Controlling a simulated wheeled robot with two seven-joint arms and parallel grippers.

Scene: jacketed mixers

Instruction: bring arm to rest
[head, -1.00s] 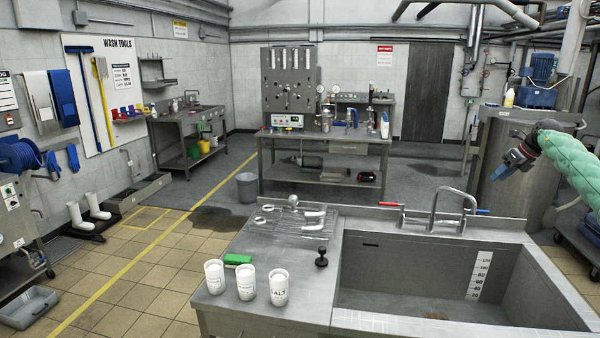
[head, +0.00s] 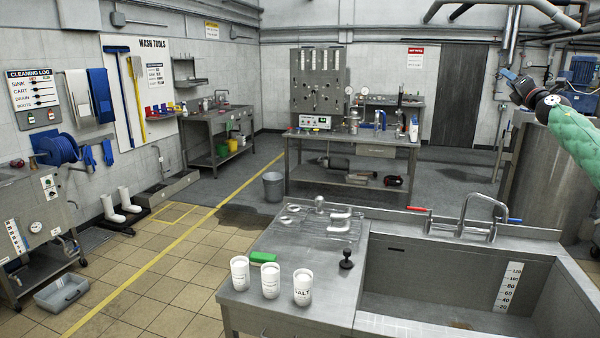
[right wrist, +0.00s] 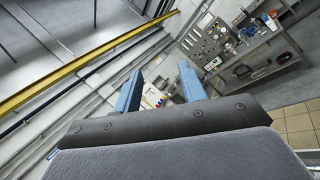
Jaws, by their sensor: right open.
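My right arm, in a green sleeve (head: 576,135), comes in from the right edge of the head view. Its gripper (head: 510,80) is raised above and behind the sink, in front of the back wall. In the right wrist view the two blue fingers (right wrist: 158,92) stand apart with nothing between them. The wrist view is tilted and shows wall, pipes and the back workbench far off. My left gripper is in neither view.
A steel sink (head: 450,285) with a tap (head: 482,215) stands in front. Its left counter holds white cups (head: 270,280), a green sponge (head: 263,257) and a black stamp-like tool (head: 346,259). A grey bin (head: 273,186) and a workbench (head: 355,150) stand beyond. Air around the gripper looks clear.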

